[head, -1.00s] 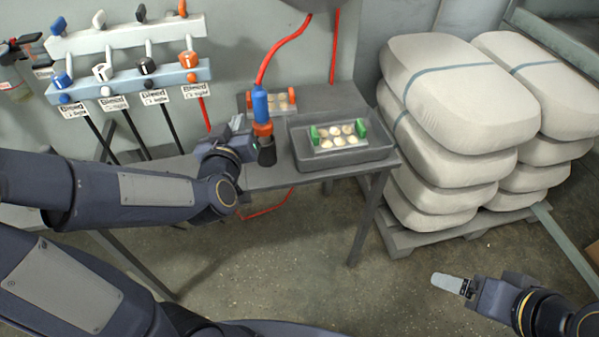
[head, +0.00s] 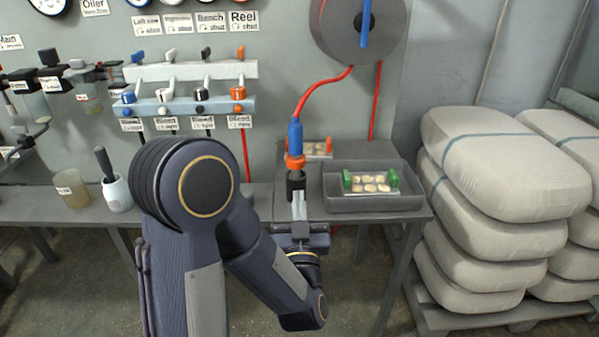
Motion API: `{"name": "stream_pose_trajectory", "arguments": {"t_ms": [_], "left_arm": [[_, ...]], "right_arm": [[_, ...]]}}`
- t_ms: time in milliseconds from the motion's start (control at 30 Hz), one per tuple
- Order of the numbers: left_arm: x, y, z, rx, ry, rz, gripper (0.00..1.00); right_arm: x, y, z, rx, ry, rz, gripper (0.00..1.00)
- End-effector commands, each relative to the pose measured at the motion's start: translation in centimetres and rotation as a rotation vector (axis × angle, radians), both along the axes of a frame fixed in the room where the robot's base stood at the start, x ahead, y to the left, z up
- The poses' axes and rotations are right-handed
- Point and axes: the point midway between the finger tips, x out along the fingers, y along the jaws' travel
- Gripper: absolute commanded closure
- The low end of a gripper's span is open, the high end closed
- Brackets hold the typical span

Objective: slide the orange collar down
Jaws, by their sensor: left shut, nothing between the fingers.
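The orange collar (head: 295,162) sits around the upright tool on the bench, between its blue upper part (head: 295,136) and its dark lower part (head: 294,182). A red hose (head: 318,88) runs from the top of the blue part. My left gripper (head: 299,197) is shut and empty, pointing away from me just below the collar, in front of the dark part. I cannot tell whether its fingertips touch the dark part. The foot of the tool is hidden behind the gripper. My right gripper is out of view.
A grey tray (head: 374,205) with a green-ended rack (head: 370,184) stands right of the tool. An orange-ended rack (head: 317,149) lies behind. A hose reel (head: 357,28) and valves (head: 239,93) are on the wall. White sacks (head: 500,155) stack at right.

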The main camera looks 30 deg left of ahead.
Motion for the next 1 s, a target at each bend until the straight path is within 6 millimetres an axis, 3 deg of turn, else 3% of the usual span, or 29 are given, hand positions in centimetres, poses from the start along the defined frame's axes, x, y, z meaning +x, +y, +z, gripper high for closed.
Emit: {"name": "stream_pose_trajectory", "arguments": {"t_ms": [167, 600, 1000], "left_arm": [[1.4, 1.0, 0.7, -0.001, -0.002, 0.005, 1.00], [7.2, 4.5, 3.0, -0.001, -0.002, 0.002, 1.00], [8.0, 4.9, 3.3, -0.001, 0.001, 0.000, 1.00]], "right_arm": [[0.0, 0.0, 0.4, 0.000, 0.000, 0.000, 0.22], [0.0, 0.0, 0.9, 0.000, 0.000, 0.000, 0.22], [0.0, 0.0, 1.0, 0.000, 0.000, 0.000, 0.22]]}}
